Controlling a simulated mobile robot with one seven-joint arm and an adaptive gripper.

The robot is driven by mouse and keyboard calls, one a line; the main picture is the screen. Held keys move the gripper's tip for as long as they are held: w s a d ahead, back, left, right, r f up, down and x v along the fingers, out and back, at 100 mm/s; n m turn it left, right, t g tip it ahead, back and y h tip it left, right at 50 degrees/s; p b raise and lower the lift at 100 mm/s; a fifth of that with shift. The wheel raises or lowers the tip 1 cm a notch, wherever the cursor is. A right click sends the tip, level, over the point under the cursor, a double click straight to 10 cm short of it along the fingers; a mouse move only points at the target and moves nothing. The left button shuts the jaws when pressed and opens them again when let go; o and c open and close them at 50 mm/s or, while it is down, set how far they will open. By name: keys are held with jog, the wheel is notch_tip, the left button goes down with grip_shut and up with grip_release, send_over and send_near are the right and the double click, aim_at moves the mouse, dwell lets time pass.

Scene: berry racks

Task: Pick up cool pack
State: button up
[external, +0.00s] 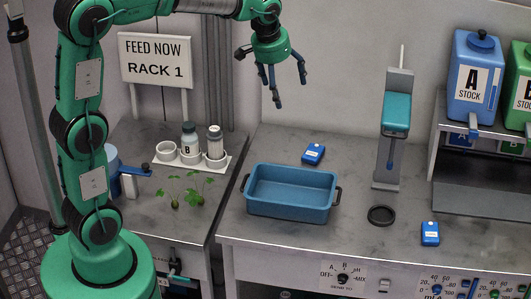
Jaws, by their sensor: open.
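Two small blue blocks with white labels look alike and may be cool packs. One blue block (313,154) lies on the counter just behind the blue tub. The other blue block (430,233) stands or lies near the counter's front edge at right; I cannot tell which. Their labels are too small to read. My gripper (285,80) hangs in the air above and behind the tub, fingers pointing down, open and empty. It is well above the counter and apart from both blocks.
A blue tub (291,208) with dark handles sits empty on the counter. A teal-headed stand (397,115) and a black ring (381,215) are to its right. Stock tanks (475,75) stand on a shelf. Bottles in a white rack (191,161) and seedlings (192,189) are at left.

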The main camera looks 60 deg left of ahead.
jog(key=w+a+f+n+g+p, duration=0.15)
jog(key=w+a+f, duration=0.3)
jog(key=w, duration=0.45)
jog(key=n+g+p, duration=0.2)
jog(key=p, duration=0.3)
send_over(317, 152)
notch_tip(317, 152, down, 24)
jog(key=shift+f+t, duration=0.15)
jog(key=shift+t, duration=0.1)
jog(key=shift+f, duration=4.25)
jog(key=shift+f, duration=0.1)
jog(key=shift+f, duration=2.5)
